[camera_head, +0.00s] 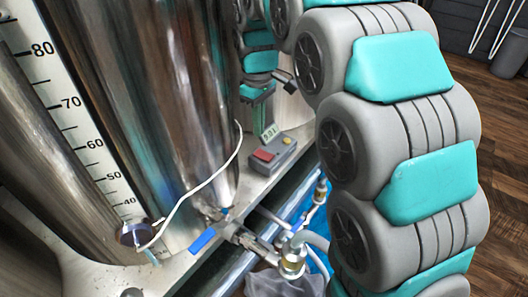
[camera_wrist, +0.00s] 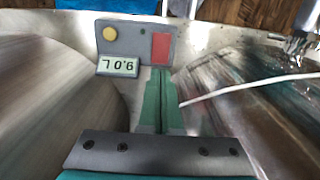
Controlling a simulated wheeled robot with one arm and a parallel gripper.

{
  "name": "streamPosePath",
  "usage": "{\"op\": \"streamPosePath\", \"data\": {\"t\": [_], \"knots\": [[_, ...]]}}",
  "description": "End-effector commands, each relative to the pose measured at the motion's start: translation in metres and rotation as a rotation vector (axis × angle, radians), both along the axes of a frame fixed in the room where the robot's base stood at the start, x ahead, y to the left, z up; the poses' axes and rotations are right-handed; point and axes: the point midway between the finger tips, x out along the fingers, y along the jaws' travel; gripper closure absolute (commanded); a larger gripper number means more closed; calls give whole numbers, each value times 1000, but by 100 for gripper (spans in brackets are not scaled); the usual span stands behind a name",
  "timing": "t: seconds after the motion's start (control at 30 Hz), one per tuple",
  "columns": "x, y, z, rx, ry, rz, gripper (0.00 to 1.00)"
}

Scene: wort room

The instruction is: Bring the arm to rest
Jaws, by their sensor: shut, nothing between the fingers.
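My gripper (camera_wrist: 160,75) shows in the wrist view as two green fingers pressed together, with nothing between them. Its tips are just short of a grey control box (camera_wrist: 134,40), in line with the box's red button (camera_wrist: 161,47). I cannot tell whether they touch the box. In the head view the control box (camera_head: 283,153) sits on the metal ledge beside the steel vessel.
A large steel vessel (camera_head: 150,100) with a litre scale stands on the left. A thin white probe cable (camera_head: 199,184) loops across it. A blue valve handle (camera_head: 202,241) and metal pipe fittings (camera_head: 291,255) lie low at its front. Wooden floor (camera_head: 506,180) is open at right.

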Motion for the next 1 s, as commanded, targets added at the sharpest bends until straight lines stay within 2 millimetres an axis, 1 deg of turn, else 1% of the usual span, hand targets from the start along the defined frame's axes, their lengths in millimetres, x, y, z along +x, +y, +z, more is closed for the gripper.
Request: {"op": "streamPosePath", "data": {"t": [0.33, 0.47, 0.57, 0.73, 0.87, 1.0], "knots": [[-2, -2, 0, -1, 1, -8, 100], [-20, -18, 1, -4, 12, -64, 100], [-47, -40, 3, -9, 23, -150, 100], [-106, -78, -1, -19, 52, -322, 100], [-154, -102, -8, -28, 71, -452, 100], [-206, -123, -20, -39, 94, -590, 100]]}}
